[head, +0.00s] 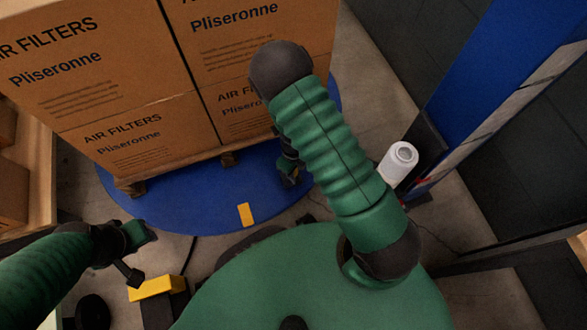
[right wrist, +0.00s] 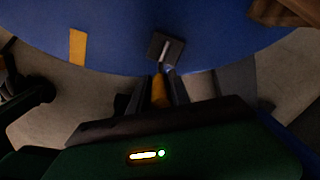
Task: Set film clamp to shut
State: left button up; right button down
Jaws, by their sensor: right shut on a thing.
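The film clamp (right wrist: 166,48) shows in the right wrist view as a dark square plate with a pale metal lever, over the blue turntable near its rim. The lever runs toward an orange-yellow grip (right wrist: 160,92) between my right fingers. My right gripper (right wrist: 166,86) is shut on this grip. In the head view my right gripper (head: 290,178) is low beside the pallet, partly hidden by my right arm, and the clamp cannot be made out there. My left gripper (head: 139,256) is at the lower left, with its fingers apart and empty, away from the clamp.
Stacked air filter boxes (head: 130,100) stand on a pallet on the blue turntable (head: 190,208), which bears a yellow mark (head: 245,214). A white film roll (head: 399,163) stands at the right beside a blue mast (head: 480,70). A yellow block (head: 156,287) is below my left gripper.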

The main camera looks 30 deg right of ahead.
pick_arm(q)
jog(key=shift+f, duration=0.1)
dwell(0.3)
